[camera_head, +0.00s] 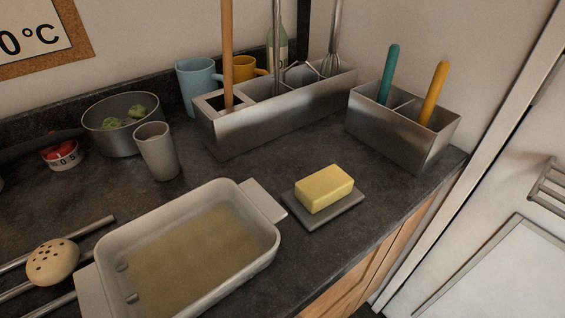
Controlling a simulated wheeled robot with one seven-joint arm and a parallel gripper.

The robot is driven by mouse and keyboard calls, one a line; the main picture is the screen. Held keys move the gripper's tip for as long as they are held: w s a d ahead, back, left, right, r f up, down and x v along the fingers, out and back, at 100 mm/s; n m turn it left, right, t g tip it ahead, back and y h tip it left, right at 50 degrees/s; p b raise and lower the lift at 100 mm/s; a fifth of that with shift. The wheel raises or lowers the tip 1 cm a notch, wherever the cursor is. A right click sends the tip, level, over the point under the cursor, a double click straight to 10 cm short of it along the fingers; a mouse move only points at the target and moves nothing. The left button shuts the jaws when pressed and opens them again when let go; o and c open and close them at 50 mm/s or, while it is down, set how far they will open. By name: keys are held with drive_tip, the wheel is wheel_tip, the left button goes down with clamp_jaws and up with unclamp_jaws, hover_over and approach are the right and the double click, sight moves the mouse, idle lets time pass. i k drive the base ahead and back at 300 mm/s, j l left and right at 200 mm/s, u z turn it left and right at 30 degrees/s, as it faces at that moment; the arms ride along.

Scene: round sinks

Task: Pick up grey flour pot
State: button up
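A plain grey tapered pot (157,152), shaped like a cup, stands upright on the dark counter left of centre. It has no visible label, so I cannot tell for sure that it is the flour pot. Its inside is mostly hidden. It stands in front of the right side of a metal bowl (119,140) and left of a metal utensil holder (225,140). My gripper is not in view.
A baking dish (263,247) fills the front, with butter (325,188) on a grey plate (339,213) to its right. A blue mug (197,84) and yellow mug (243,67) stand behind. A metal box (399,130) with two handles stands right. A red-topped timer (63,155) stands left.

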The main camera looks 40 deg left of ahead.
sight(160, 152)
drive_tip(key=u, duration=1.4)
